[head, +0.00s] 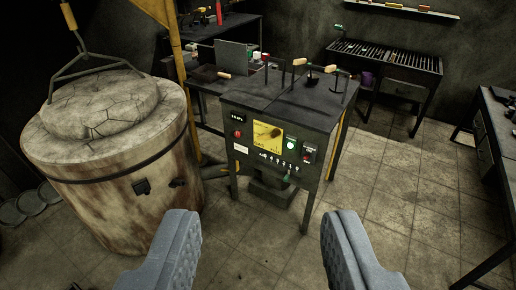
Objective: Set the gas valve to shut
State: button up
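A dark control cabinet (240,182) stands in front of me at the middle of the head view. Its front panel carries a yellow plate (267,145) with small lettering that seems to read GAS. A dark handle or pointer (273,132) lies across the upper part of this plate and looks like the gas valve. Its exact setting is too small to tell. My gripper (261,216) is open and empty, with its two grey fingers wide apart. It is in the near foreground, below the panel in the picture and apart from it.
A large round furnace (110,190) with a cracked lid stands close on the left, beside a yellow post (179,75). The panel also has a red button (238,133), a green lamp (291,144) and a switch (309,153). A dark table (495,135) stands right. Tiled floor (375,195) is clear between.

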aim_at(273, 135)
jog(key=z, duration=0.05)
jog(key=k, duration=0.95)
jog(key=u, duration=0.6)
jog(key=i, duration=2.5)
jog(key=z, duration=0.45)
